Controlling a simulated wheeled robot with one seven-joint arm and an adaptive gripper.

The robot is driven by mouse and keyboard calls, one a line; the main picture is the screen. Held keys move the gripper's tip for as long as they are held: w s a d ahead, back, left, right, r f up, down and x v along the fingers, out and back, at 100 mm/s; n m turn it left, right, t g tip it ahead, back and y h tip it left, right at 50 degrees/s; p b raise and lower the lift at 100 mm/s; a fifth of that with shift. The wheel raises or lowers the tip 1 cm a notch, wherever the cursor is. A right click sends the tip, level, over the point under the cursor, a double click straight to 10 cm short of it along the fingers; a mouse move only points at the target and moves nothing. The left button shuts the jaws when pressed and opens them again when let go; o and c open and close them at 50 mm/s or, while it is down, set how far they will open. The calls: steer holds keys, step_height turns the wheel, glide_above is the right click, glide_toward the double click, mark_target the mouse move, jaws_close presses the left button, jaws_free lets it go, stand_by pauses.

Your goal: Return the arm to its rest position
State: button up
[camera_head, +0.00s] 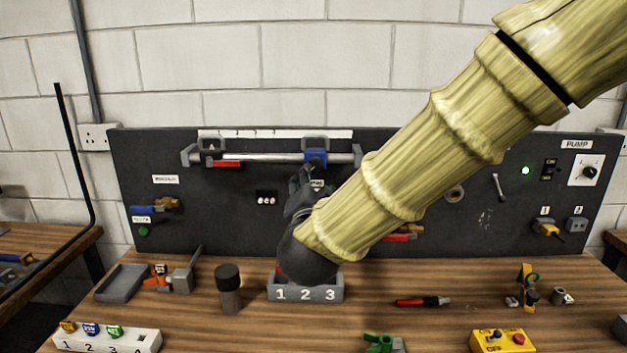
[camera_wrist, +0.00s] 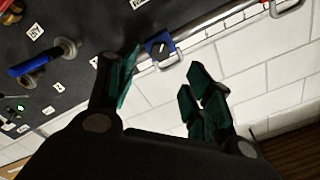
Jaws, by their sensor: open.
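My arm reaches in from the upper right of the head view, in front of the dark panel. My gripper (camera_head: 305,183) is near the panel, just below the rail with the blue slider (camera_head: 315,156). In the wrist view, my gripper (camera_wrist: 160,82) has its two dark green fingers spread wide, with nothing between them. The blue slider on its metal rail also shows in the wrist view (camera_wrist: 159,46), beyond the fingers; whether a finger touches it I cannot tell. My forearm hides part of the panel's right half.
The dark panel (camera_head: 150,240) stands at the back of the wooden bench (camera_head: 180,325). The front middle of the bench is mostly clear.

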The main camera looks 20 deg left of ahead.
steer(key=shift+s+d, duration=0.2)
steer(key=shift+s, duration=0.4)
steer(key=shift+r, duration=0.1)
